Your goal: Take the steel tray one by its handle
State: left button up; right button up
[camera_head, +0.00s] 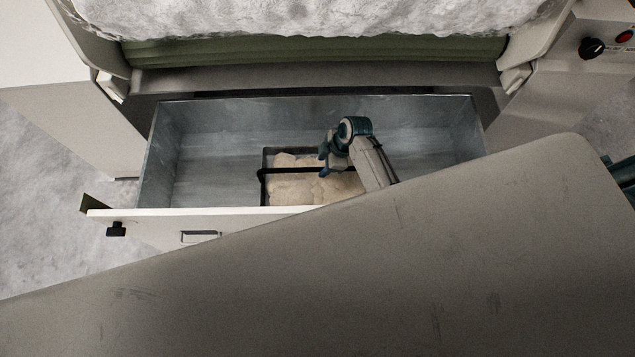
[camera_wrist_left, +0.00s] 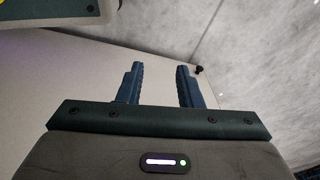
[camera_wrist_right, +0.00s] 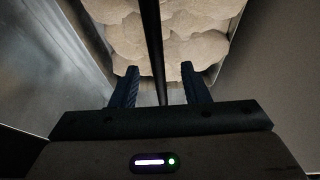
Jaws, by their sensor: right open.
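The steel tray (camera_head: 267,157) sits in the open metal drawer and holds pale, lumpy material. Its black bar handle (camera_head: 290,170) runs across above the load; in the right wrist view the handle (camera_wrist_right: 152,40) runs lengthwise between my fingers. My right gripper (camera_head: 325,159) is open at the handle, one finger on each side of the bar, not closed on it. It also shows in the right wrist view (camera_wrist_right: 160,72). My left gripper (camera_wrist_left: 158,75) is open and empty over a pale panel and is outside the head view. The tray's near right part is hidden by my arm and a grey panel.
The drawer (camera_head: 215,180) has free floor left and right of the tray. Its pale front (camera_head: 150,221) bears a black knob (camera_head: 116,229). A large grey surface (camera_head: 400,270) covers the foreground. The machine with white fibre (camera_head: 300,18) stands behind; a control knob (camera_head: 591,47) is at right.

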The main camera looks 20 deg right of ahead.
aim_at(319, 168)
jog(key=x, duration=0.6)
jog(key=shift+w+a+f+b, duration=0.2)
jog(key=shift+f+b, duration=0.1)
jog(key=shift+b, duration=0.1)
jog(key=shift+f, duration=0.2)
pick_arm(q)
jog(key=shift+w+r, duration=0.35)
jog(key=shift+r, duration=0.3)
jog(key=shift+w+r, duration=0.3)
jog(key=shift+r, duration=0.3)
pick_arm(e)
grip_shut()
pick_arm(q)
jog(key=shift+d, duration=0.15)
pick_arm(e)
jog(key=shift+r, duration=0.1)
